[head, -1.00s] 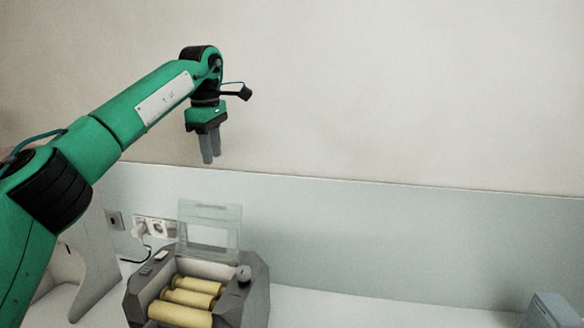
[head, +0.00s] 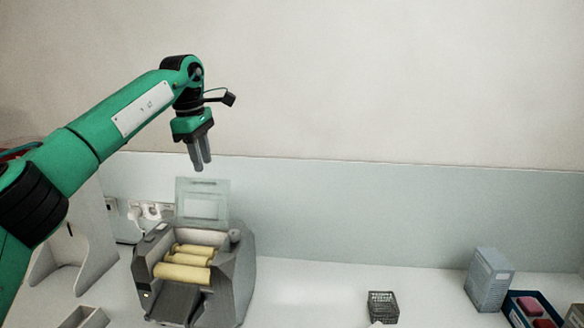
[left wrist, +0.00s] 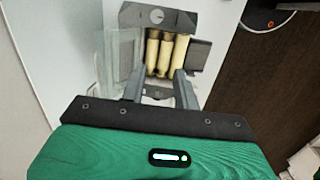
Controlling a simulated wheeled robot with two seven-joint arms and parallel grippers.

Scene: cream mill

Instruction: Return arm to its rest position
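My left gripper (head: 201,168) hangs in the air, fingers pointing down, above the grey roller mill in the head view. In the left wrist view my left gripper (left wrist: 160,85) has its two fingers apart with nothing between them. The mill (head: 235,285) stands on the white bench with pale yellow rollers (head: 184,273) inside. Its clear lid (head: 202,203) stands raised at the back. The mill also shows beyond the fingers in the left wrist view (left wrist: 177,20). My right gripper is in neither view.
At the right of the bench are a grey-blue box (head: 489,280), a dark blue tray (head: 515,312) with red and pink items, and a small dark rack (head: 383,306). Wall sockets (head: 152,210) sit behind the mill. The bench between mill and rack is clear.

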